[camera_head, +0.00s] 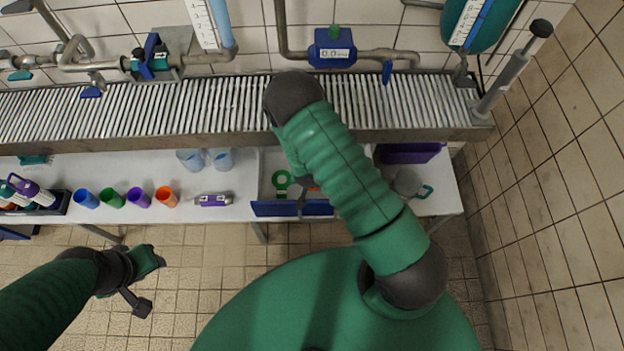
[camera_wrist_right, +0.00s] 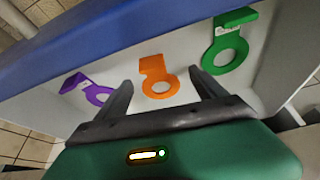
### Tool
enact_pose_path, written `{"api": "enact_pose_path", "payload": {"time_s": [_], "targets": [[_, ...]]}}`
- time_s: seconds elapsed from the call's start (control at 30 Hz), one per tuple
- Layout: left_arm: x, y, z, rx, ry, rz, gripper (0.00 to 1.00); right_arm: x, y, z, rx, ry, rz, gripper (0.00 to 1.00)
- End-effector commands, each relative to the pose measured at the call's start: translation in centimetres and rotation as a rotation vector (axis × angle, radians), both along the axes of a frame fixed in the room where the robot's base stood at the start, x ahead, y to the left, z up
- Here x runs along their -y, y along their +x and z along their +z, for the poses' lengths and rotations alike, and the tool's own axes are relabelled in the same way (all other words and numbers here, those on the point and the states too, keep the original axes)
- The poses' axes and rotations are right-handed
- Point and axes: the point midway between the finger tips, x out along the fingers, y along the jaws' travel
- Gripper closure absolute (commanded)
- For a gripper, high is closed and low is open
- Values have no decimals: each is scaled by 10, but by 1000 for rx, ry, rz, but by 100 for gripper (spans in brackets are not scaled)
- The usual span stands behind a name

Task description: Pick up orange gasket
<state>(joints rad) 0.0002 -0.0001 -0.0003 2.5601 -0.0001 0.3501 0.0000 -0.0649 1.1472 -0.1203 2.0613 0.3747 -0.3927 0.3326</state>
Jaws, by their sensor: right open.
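The orange gasket (camera_wrist_right: 152,67), a ring with a flat tab, lies in a shallow tray with a blue wall (camera_wrist_right: 100,38). A small part of the gasket (camera_head: 314,188) shows beside my right arm in the head view. My right gripper (camera_wrist_right: 160,77) is open and empty, its two dark fingers on either side of the gasket's ring in the picture. Whether they touch it or are still above it is unclear. In the head view my right arm hides most of that gripper. My left gripper (camera_head: 138,290) is over the floor at lower left, its jaw opening unclear.
A green gasket (camera_wrist_right: 225,54) and a purple gasket (camera_wrist_right: 97,95) lie on either side in the tray. A purple bin (camera_head: 408,153) is at right. A metal grating (camera_head: 180,105) runs behind the table.

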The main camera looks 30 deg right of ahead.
Motion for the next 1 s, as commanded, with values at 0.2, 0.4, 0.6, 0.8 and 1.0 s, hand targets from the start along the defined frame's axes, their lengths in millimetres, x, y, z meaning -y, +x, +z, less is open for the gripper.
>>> {"api": "enact_pose_path", "payload": {"time_s": [0.2,0.4,0.6,0.8,1.0], "targets": [[0,0,-1,0,0,0,64,3,1,-4,0,1,-2,20],[0,0,-1,0,0,-1,64,1,1,-4,0,0,-1,42],[0,0,-1,0,0,-1,64,0,2,-4,1,1,0,68],[0,0,-1,0,0,0,64,1,1,-3,1,1,-1,85],[0,0,0,0,0,0,64,1,1,-1,2,1,-1,85]]}}
